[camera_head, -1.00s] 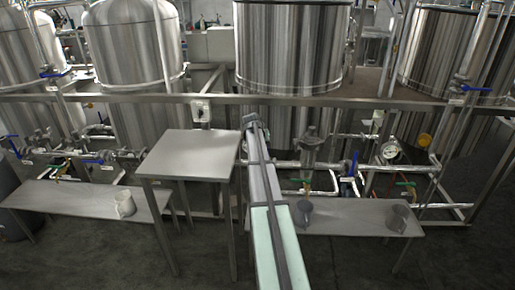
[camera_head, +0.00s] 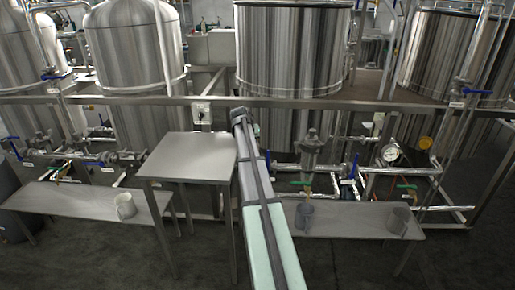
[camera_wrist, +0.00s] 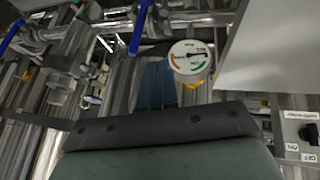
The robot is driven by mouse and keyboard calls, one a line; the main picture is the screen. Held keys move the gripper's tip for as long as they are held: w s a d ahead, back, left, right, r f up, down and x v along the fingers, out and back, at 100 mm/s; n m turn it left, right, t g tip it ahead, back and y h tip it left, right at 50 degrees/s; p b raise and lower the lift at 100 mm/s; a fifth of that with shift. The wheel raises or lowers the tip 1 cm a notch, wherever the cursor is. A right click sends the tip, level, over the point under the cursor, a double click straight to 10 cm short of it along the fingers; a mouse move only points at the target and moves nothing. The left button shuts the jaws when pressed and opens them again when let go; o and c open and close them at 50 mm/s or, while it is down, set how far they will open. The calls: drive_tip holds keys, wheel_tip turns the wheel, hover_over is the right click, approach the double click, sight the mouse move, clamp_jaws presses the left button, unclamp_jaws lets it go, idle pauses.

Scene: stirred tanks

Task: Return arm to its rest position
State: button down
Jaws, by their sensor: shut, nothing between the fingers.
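My arm (camera_head: 262,215) runs from the bottom edge of the head view up and away, past the right side of a raised metal table. Its dark far end (camera_head: 240,115) is in front of the tank frame; the fingers cannot be made out there. In the wrist view my gripper (camera_wrist: 160,125) shows as a dark bar with screws above a green-grey body, along the bottom. It is shut, and nothing is seen held in it. A round pressure gauge (camera_wrist: 191,61) and blue-handled valves (camera_wrist: 140,27) lie beyond it.
The raised table (camera_head: 190,155) stands just left of my arm. A low bench (camera_head: 75,200) at left holds a pale mug (camera_head: 125,206). Another low bench (camera_head: 350,217) at right holds two grey mugs (camera_head: 304,215) (camera_head: 399,220). Steel tanks (camera_head: 292,50), pipes and a rail stand behind.

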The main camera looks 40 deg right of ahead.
drive_tip(key=shift+v, duration=2.6)
drive_tip(key=shift+s+d, duration=0.15)
